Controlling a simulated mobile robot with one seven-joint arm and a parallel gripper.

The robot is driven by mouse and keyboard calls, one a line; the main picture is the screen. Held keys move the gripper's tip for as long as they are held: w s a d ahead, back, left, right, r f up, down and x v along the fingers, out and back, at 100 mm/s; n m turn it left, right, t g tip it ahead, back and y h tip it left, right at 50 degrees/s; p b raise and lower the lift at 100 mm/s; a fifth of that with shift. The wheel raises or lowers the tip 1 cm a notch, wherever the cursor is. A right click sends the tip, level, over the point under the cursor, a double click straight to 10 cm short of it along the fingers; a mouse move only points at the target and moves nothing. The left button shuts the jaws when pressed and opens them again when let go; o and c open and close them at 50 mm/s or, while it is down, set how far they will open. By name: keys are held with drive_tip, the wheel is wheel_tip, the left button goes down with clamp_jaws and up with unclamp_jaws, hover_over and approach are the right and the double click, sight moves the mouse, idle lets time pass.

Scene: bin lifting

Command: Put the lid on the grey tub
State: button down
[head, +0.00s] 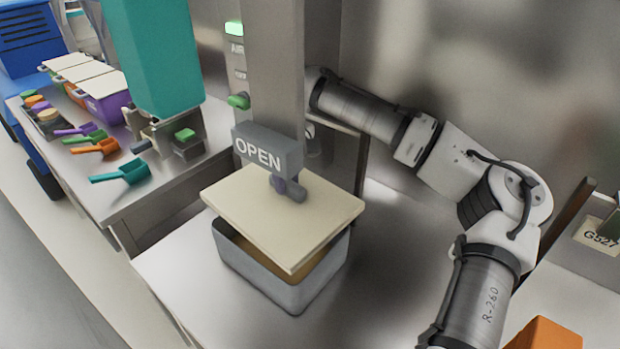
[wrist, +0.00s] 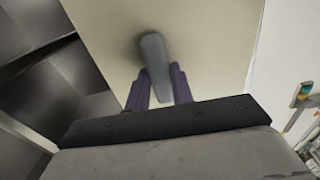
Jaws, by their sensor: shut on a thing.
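The cream lid (head: 255,213) is over the grey tub (head: 270,283) in the head view, slightly turned against it. A gap shows the tub's tan inside below the lid's front edges, so the lid is not flush with the rim. My gripper (head: 284,184) is shut on the lid's grey handle (head: 296,193). In the wrist view, the dark purple fingers of my gripper (wrist: 160,88) stand on both sides of the handle (wrist: 153,52), with the lid (wrist: 205,40) beyond. The tub cannot be made out there.
A side bench (head: 150,190) at left holds scoops (head: 125,172) and lidded bins (head: 103,90). Steel counter (head: 385,255) is clear right of the tub. An orange object (head: 543,335) is at bottom right.

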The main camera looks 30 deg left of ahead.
sight(283, 197)
drive_tip(key=shift+a+f+n, duration=0.15)
drive_tip(key=shift+a+n, duration=0.35)
drive_tip(key=shift+a, duration=0.15)
wheel_tip(283, 197, down, 4)
drive_tip(key=b, duration=0.4)
drive_tip(key=shift+b, duration=0.35)
drive_tip(key=shift+f, duration=0.9)
drive_tip(key=shift+p, duration=0.75)
drive_tip(key=shift+f+p, duration=0.65)
drive_tip(key=shift+f, duration=0.15)
idle(1.7)
drive_tip(key=c, duration=1.1)
unclamp_jaws()
drive_tip(key=shift+o, duration=0.3)
